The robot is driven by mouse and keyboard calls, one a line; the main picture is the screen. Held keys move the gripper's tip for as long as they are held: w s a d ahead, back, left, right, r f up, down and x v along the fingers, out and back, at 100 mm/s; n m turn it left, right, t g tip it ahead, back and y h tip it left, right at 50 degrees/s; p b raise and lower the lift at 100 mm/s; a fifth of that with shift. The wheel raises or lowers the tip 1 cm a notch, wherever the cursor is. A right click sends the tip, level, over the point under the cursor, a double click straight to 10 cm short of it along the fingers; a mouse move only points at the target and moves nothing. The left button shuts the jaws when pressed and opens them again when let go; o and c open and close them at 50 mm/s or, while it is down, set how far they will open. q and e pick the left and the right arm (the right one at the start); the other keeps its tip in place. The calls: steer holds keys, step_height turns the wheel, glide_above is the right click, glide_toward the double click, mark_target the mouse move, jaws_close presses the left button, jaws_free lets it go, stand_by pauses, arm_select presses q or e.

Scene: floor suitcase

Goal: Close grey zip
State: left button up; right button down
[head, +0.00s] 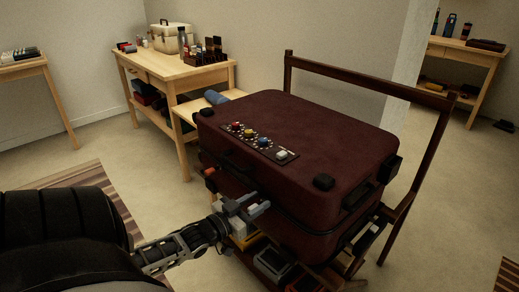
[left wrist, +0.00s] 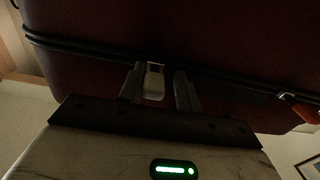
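The dark red suitcase (head: 300,130) lies flat and shut on a wooden rack, with a dark zip line around its side. A small pale grey zip pull (left wrist: 154,84) hangs from that line in the left wrist view. My left gripper (head: 258,205) is at the near side of the suitcase. Its fingers are apart, one on each side of the grey pull, which sits nearer the left finger; a gap shows on its right. An orange pull (left wrist: 300,109) is farther right along the line; it also shows in the head view (head: 209,171). My right gripper is not in view.
A panel with coloured knobs (head: 262,142) lies on the lid. The rack's tall wooden frame (head: 370,80) rises behind the suitcase. Dark boxes (head: 272,262) sit below it. A wooden table (head: 175,70) with cases and bottles stands behind left.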

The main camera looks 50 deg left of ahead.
arm_select(q)
steer(key=shift+s+d, duration=0.1)
steer(key=shift+s+p, duration=1.3)
steer(key=shift+s, duration=6.65)
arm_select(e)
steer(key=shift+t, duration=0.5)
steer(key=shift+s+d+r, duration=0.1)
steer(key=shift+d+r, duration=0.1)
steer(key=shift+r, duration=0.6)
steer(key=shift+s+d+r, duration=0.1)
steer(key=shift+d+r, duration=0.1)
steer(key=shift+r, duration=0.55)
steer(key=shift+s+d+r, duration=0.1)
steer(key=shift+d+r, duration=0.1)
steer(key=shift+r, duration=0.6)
arm_select(q)
steer(key=shift+w, duration=0.1)
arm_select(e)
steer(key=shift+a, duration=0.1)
